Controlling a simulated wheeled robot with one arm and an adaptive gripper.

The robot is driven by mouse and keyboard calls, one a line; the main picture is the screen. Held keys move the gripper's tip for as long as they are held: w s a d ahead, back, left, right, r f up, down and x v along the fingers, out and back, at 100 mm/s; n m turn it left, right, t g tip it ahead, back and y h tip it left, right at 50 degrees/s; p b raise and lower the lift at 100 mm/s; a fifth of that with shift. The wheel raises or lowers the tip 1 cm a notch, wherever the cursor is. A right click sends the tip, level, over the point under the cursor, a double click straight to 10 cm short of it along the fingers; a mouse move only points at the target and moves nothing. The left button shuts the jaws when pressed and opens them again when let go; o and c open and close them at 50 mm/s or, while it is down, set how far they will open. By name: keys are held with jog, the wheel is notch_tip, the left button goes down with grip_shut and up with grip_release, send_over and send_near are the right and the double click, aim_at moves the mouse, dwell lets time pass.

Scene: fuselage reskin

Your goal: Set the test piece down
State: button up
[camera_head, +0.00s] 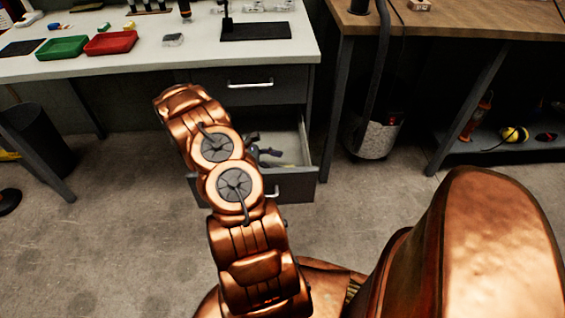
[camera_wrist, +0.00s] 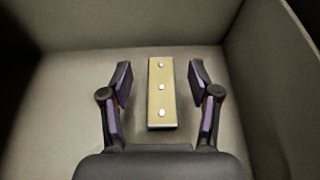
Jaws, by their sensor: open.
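The test piece (camera_wrist: 161,100) is a narrow yellowish bar with several round silver spots along it. In the wrist view it lies on the grey floor of a drawer or box (camera_wrist: 60,90). My gripper (camera_wrist: 162,84) is open, with one purple-padded finger on each side of the bar and a visible gap to both.
The white bench (camera_head: 130,62) carries a green tray (camera_head: 62,47), a red tray (camera_head: 110,42) and a black mat (camera_head: 256,31). A closed drawer (camera_head: 255,92) sits above the open one. A wooden bench (camera_head: 460,22) stands at right. The drawer walls rise around my gripper.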

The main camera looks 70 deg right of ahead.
jog(key=v, duration=1)
jog(key=w+a+r+m+t+y, duration=0.2)
jog(key=a+r+m+t, duration=0.2)
jog(key=a+r, duration=1.5)
jog(key=s+a+r+t+y, duration=0.1)
jog(key=s+a, duration=0.3)
jog(key=a, duration=0.4)
jog(key=s+a+r+t+y, duration=0.1)
jog(key=s+a+r+t, duration=0.1)
jog(key=a, duration=0.7)
jog(key=s+a+r+t+y, duration=0.1)
jog(key=s+a+t, duration=0.1)
jog(key=s+a, duration=0.3)
jog(key=a, duration=0.3)
jog(key=shift+s+a+r+m+t+p, duration=0.3)
jog(key=shift+s+a+m+t+p, duration=0.05)
jog(key=shift+s+m+t+p, duration=0.05)
